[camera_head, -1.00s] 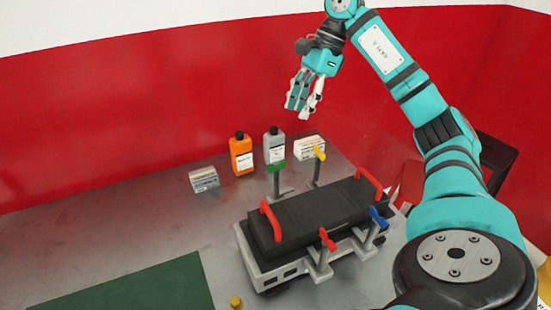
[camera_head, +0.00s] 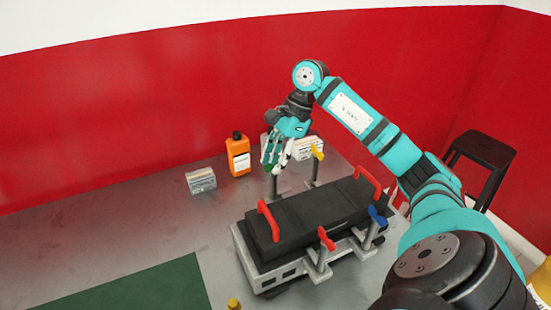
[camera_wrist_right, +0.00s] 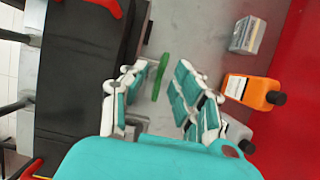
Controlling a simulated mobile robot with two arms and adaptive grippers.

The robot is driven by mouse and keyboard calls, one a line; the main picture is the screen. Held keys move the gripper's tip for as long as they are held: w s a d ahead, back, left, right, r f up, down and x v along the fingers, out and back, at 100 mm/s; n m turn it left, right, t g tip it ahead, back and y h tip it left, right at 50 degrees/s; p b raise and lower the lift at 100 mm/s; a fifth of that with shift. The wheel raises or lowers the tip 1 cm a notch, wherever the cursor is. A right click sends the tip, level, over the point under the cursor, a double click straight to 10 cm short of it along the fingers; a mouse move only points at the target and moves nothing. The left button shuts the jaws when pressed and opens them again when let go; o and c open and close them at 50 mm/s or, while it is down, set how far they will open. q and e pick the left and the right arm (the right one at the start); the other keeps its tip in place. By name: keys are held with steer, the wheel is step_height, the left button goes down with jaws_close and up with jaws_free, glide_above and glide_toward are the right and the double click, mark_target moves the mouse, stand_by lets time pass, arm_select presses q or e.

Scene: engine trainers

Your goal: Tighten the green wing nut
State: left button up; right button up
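The green wing nut (camera_wrist_right: 160,77) shows in the right wrist view between the fingers of my right gripper (camera_wrist_right: 161,70). The gripper is open, with visible gaps on both sides of the nut. In the head view the right gripper (camera_head: 273,165) points down over the post of the green nut, at the far side of the engine trainer (camera_head: 315,215). It mostly hides the nut there; a little green shows at the fingertips. Contact cannot be told. My left gripper is not in view.
Yellow (camera_head: 317,151), red (camera_head: 326,238) and blue (camera_head: 377,216) wing nuts stand around the trainer, which has red handles (camera_head: 268,220). Behind are an orange bottle (camera_head: 238,155), a grey bottle (camera_wrist_right: 237,131) and small boxes (camera_head: 201,180). The table at left is mostly clear.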

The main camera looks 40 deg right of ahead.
steer(key=shift+c, duration=0.3)
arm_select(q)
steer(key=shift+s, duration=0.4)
arm_select(e)
jaws_close()
